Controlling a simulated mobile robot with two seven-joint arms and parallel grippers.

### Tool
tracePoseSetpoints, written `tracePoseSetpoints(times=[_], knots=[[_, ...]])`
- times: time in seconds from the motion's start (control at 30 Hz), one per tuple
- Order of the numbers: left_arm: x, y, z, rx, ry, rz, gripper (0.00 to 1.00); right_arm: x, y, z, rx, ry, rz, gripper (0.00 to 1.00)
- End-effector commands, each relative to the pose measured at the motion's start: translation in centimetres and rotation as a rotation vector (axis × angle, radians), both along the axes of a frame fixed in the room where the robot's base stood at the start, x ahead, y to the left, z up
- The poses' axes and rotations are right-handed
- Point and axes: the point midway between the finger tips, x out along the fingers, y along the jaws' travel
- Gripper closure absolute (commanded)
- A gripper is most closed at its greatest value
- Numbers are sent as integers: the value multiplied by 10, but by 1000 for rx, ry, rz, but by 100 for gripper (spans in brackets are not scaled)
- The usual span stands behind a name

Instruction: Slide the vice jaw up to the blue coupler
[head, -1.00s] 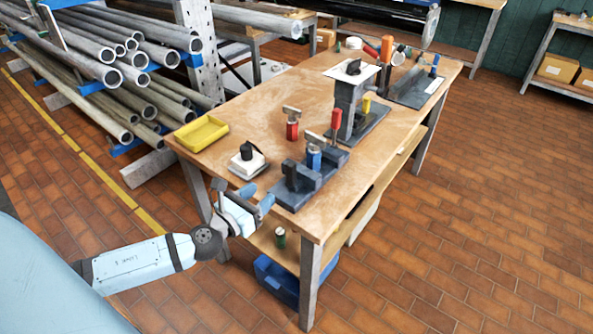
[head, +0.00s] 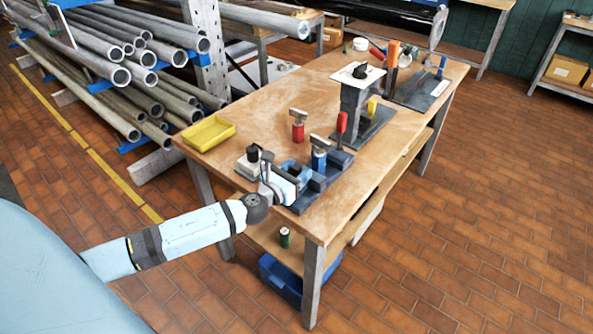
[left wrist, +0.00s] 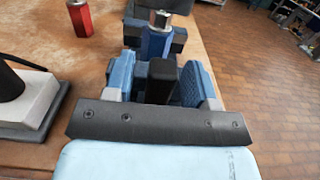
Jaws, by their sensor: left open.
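The blue coupler (head: 319,160) stands upright with a grey top on the dark vice (head: 338,161) at the table's near end. It also shows beyond the fingers in the left wrist view (left wrist: 155,42). My left gripper (head: 296,172) is at the vice's near side. In the left wrist view its two blue fingers (left wrist: 160,68) are apart, on either side of a black upright block (left wrist: 161,83), which looks like part of the vice jaw. The fingers partly hide the jaw, and I cannot tell whether they touch the block. My right gripper is not in view.
A white block with a black knob (head: 247,163) sits close left of my gripper. A red cylinder (head: 298,128) and a yellow tray (head: 208,133) stand farther back. Bare tabletop (head: 255,110) lies behind.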

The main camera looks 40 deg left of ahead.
Motion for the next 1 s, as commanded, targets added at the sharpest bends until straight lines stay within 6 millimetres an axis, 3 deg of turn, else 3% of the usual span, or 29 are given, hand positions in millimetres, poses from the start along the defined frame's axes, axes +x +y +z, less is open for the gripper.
tracePoseSetpoints(times=[0.1, 0.3, 0.47, 0.73, 1.0], knots=[[0, 0, 0, 0, 0, 0, 51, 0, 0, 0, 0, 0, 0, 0], [0, 0, 0, 0, 0, 1, 94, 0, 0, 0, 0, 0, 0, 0], [4, 0, 1, -1, -1, 1, 93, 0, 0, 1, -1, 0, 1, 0], [45, -4, 1, -1, -2, 1, 94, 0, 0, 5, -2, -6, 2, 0], [51, -4, 1, -1, -2, 0, 93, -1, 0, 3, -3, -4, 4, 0]])
